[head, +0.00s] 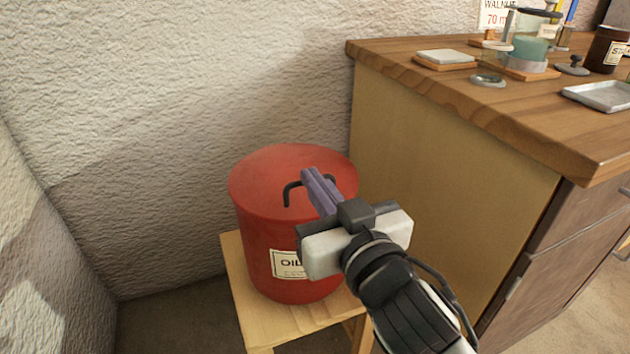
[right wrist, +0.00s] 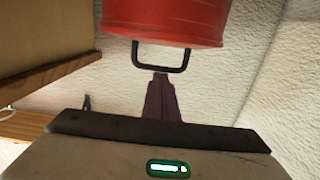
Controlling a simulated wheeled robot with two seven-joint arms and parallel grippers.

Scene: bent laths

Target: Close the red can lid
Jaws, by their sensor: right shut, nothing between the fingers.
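The red can (head: 270,245) stands upright on a small wooden stool and carries a label reading "OIL". Its red lid (head: 275,165) lies flat across the top, with no gap that I can see at the rim. A dark bar handle (head: 291,190) sits on the lid and is partly hidden by my fingers. My right gripper (head: 309,174) is shut and empty, its fingers at the handle over the lid. In the right wrist view the fingertips (right wrist: 160,76) are just by the handle (right wrist: 161,68); I cannot tell if they touch. My left gripper is out of view.
The wooden stool (head: 240,300) is barely wider than the can. A wooden cabinet (head: 440,160) stands close on the right, its top holding a glass jug (head: 530,40), a metal tray (head: 600,96) and small items. Rough pale walls (head: 180,100) close the back and left.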

